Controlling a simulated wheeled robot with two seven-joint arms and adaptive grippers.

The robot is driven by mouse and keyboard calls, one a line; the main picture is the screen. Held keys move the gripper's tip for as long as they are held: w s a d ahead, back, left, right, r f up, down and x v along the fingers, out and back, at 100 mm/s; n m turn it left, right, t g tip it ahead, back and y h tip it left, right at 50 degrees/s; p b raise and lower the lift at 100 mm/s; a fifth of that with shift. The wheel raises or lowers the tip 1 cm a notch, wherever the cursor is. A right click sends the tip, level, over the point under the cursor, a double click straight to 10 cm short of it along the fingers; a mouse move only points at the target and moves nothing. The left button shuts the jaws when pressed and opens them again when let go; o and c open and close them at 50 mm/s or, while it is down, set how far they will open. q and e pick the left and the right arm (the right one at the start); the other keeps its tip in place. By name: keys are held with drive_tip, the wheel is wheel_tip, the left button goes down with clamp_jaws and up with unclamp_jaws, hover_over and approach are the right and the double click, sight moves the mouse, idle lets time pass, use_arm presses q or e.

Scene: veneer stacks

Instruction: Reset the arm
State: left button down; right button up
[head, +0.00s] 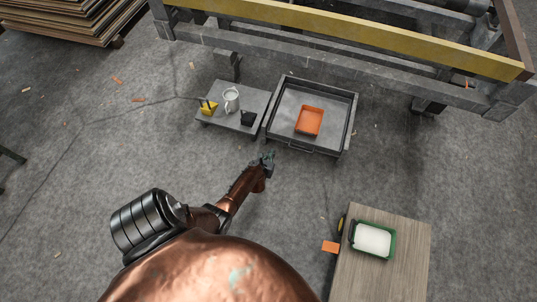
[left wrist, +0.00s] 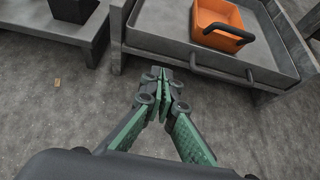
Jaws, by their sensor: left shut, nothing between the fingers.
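My left gripper (head: 268,158) is shut and empty, held over the floor just in front of the grey tray table. In the left wrist view its green-padded fingers (left wrist: 163,95) meet at the tips, with the tray's near edge beyond them. My copper-coloured left arm reaches up from the bottom of the head view. My right gripper does not show in either view.
A grey tray (head: 283,137) holds an orange bin (head: 309,121). Left of it, a low grey stand (head: 258,97) bears a white jug (head: 231,100), a yellow item (head: 208,108) and a black cup (head: 248,118). A wooden table (head: 391,277) bears a green-rimmed container (head: 388,255).

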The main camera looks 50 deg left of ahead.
use_arm(q)
drive_tip(key=shift+s+d+r, duration=0.15)
drive_tip(key=shift+s+r, duration=0.05)
drive_tip(key=shift+s, duration=0.1)
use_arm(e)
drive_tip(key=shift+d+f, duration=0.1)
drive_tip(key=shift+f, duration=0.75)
